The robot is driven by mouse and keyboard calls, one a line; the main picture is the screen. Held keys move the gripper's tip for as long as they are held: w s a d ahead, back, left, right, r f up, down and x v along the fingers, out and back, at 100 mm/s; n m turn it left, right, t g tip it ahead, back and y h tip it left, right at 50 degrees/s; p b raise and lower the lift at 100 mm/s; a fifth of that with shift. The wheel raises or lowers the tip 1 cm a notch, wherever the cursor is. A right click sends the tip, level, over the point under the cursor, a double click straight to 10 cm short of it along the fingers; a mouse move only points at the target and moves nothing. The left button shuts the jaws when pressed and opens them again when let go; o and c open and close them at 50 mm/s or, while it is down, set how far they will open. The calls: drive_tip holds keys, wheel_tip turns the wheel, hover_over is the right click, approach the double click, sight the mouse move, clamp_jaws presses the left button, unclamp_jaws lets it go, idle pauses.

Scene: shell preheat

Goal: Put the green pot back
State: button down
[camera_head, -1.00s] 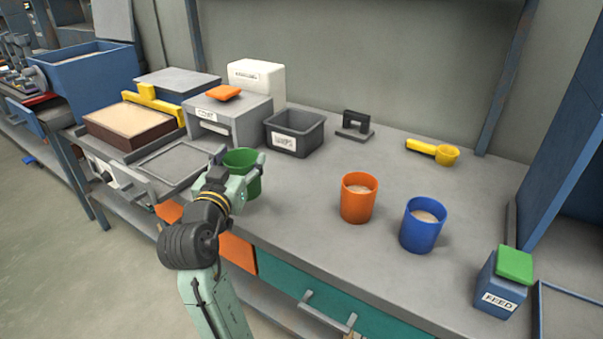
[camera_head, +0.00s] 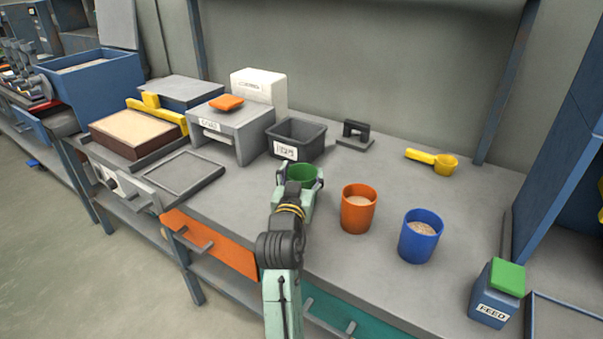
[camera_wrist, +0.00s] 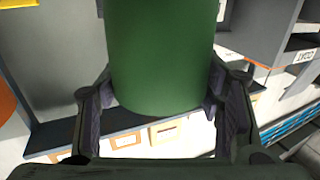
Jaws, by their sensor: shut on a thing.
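The green pot (camera_head: 301,174) is held upright by my gripper (camera_head: 302,180), over the bench just left of the orange pot (camera_head: 357,211). In the wrist view the green pot (camera_wrist: 163,60) fills the space between my gripper's two fingers (camera_wrist: 160,110), which press on its sides. Whether its bottom touches the bench cannot be told. The orange pot and the blue pot (camera_head: 420,238) stand in a row to the right, both with pale contents. The green pot's inside looks green, with no contents clearly visible.
A dark grey bin (camera_head: 296,140) stands close behind the green pot. A grey press-like box (camera_head: 230,133) with an orange block is to the left. A yellow scoop (camera_head: 433,161), a black stand (camera_head: 355,134) and a FEED box (camera_head: 497,293) are on the bench (camera_head: 400,185).

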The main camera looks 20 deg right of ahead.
drive_tip(key=shift+f, duration=0.2)
drive_tip(key=shift+c, duration=2.4)
unclamp_jaws()
drive_tip(key=shift+r, duration=0.2)
drive_tip(key=v, duration=1)
drive_tip(key=shift+a+r+b, duration=0.1)
drive_tip(key=shift+r+b, duration=0.05)
drive_tip(key=shift+b, duration=0.15)
drive_tip(key=shift+p+v, duration=0.45)
drive_tip(key=shift+v, duration=0.5)
